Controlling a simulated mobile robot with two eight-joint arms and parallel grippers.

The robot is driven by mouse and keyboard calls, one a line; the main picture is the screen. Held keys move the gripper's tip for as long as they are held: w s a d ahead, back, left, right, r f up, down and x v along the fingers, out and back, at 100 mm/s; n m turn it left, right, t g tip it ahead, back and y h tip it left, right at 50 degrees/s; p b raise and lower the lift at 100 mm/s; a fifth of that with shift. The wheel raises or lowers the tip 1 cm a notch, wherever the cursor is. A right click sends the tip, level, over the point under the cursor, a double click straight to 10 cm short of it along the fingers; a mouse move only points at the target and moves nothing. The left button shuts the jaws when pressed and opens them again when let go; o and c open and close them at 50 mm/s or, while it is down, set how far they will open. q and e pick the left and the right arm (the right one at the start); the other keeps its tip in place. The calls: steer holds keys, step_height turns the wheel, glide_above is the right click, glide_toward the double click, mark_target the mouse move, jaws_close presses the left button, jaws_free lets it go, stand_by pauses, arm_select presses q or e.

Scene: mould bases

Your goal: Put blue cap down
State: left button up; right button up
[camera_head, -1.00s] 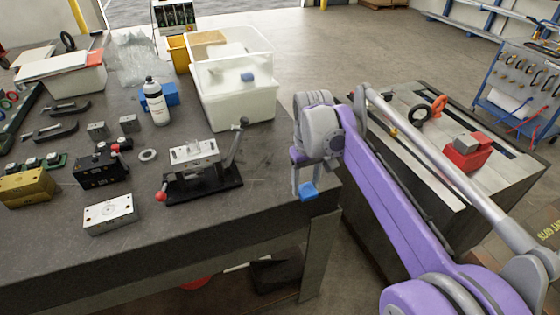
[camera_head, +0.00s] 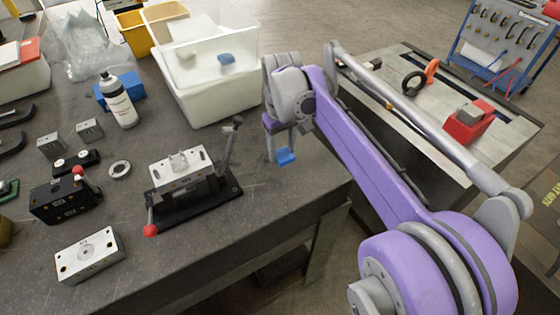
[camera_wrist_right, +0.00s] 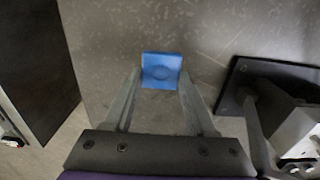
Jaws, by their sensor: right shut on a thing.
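The blue cap (camera_head: 286,157) is held between the fingertips of my right gripper (camera_head: 279,148), near the right edge of the dark workbench (camera_head: 190,250). In the right wrist view the blue cap (camera_wrist_right: 161,70) sits between the two fingers of the gripper (camera_wrist_right: 160,82), with the grey bench top behind it. I cannot tell for certain whether the cap touches the bench. My left gripper is not in view.
A black clamp fixture (camera_head: 195,200) holding a metal block stands left of the gripper. A white bin (camera_head: 215,100) is behind it. The bench between fixture and right edge is clear.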

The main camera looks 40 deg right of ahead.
mark_target(281, 153)
steer(key=shift+w+f, duration=0.1)
steer(key=shift+f, duration=2.4)
steer(key=shift+f, duration=0.1)
steer(key=o, duration=1.3)
steer(key=shift+b, duration=0.3)
steer(key=shift+r, duration=0.2)
step_height(281, 153, up, 12)
steer(key=shift+f+p, duration=0.1)
steer(key=shift+p, duration=0.65)
